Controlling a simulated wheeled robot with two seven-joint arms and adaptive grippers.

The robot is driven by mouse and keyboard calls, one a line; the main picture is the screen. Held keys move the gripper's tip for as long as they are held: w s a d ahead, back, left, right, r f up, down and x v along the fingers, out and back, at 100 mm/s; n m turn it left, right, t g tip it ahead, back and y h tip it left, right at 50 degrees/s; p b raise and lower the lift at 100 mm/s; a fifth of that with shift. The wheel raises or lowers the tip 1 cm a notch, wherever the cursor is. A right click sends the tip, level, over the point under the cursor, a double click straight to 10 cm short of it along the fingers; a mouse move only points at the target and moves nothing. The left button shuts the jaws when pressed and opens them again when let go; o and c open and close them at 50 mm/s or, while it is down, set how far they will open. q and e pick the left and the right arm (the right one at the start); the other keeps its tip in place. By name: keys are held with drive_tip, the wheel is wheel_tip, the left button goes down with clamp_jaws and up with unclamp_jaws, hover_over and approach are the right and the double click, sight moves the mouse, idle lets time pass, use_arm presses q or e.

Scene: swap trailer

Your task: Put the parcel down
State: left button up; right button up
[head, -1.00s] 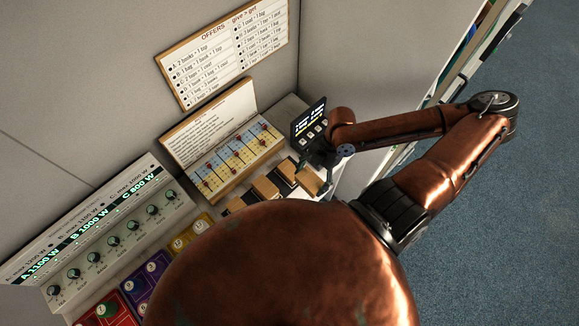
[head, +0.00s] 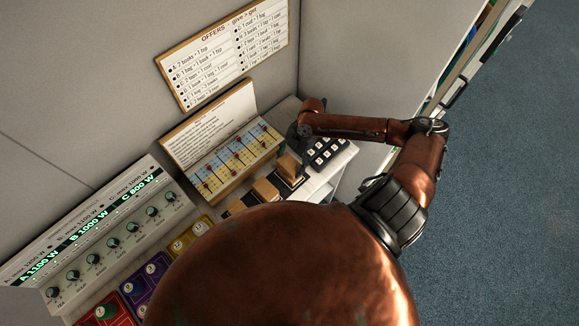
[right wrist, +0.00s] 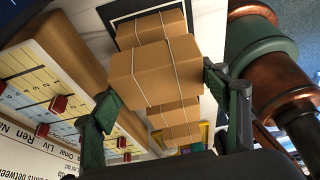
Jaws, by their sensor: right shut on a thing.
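My right gripper (head: 291,152) is shut on a brown parcel (head: 289,166) over the row of black pads (head: 291,182). In the right wrist view the green fingers of the gripper (right wrist: 160,88) lie at either side of the string-tied parcel (right wrist: 155,78). I cannot tell whether the parcel touches a pad. Two other parcels (head: 265,189) (head: 236,206) sit in the row to the lower left. Another brown, string-tied shape (right wrist: 152,28) shows beyond the held parcel; I cannot tell whether it is separate. My left gripper is not in view.
A blue and yellow chart board (head: 235,157) with red sliders stands just left of the parcels. A black keypad (head: 328,150) is close on the right. The offers sign (head: 228,50) hangs on the wall. A dial panel (head: 110,243) and coloured trays (head: 152,277) lie lower left.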

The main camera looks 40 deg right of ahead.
sight(290, 167)
drive_tip(key=shift+f+p, duration=0.35)
drive_tip(key=shift+f, duration=1.1)
drive_tip(key=o, duration=1.2)
drive_tip(key=shift+f, duration=0.1)
drive_tip(key=shift+o, duration=0.2)
drive_tip(key=b+v, duration=0.1)
drive_tip(key=v, duration=1.1)
